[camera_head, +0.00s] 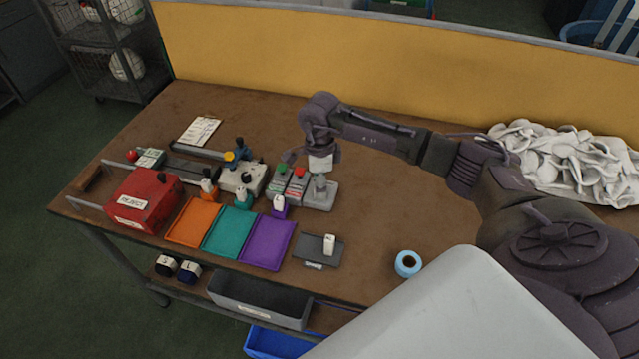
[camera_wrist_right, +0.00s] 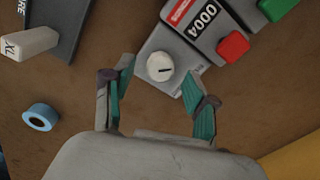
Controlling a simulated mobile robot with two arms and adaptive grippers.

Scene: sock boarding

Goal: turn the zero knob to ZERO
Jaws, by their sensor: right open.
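The zero knob (camera_wrist_right: 160,67) is a small round white knob with a dark pointer line, on a grey plate (camera_wrist_right: 150,90) in the right wrist view. The pointer lies roughly level in that picture; no ZERO mark is readable. My right gripper (camera_wrist_right: 158,72) is open, its two teal-padded fingers on either side of the knob with gaps showing. How high the fingertips are above the plate is unclear. In the head view the right gripper (camera_head: 312,160) hangs over the grey plate (camera_head: 327,201). My left gripper is not in view.
Beside the knob are a counter reading 0004 (camera_wrist_right: 200,14), a red button (camera_wrist_right: 232,46) and a green button (camera_wrist_right: 276,8). A dark tray (camera_head: 305,252) with a white XL block (camera_head: 329,244) and a blue tape roll (camera_head: 408,263) lie nearby. White socks (camera_head: 565,165) are piled right.

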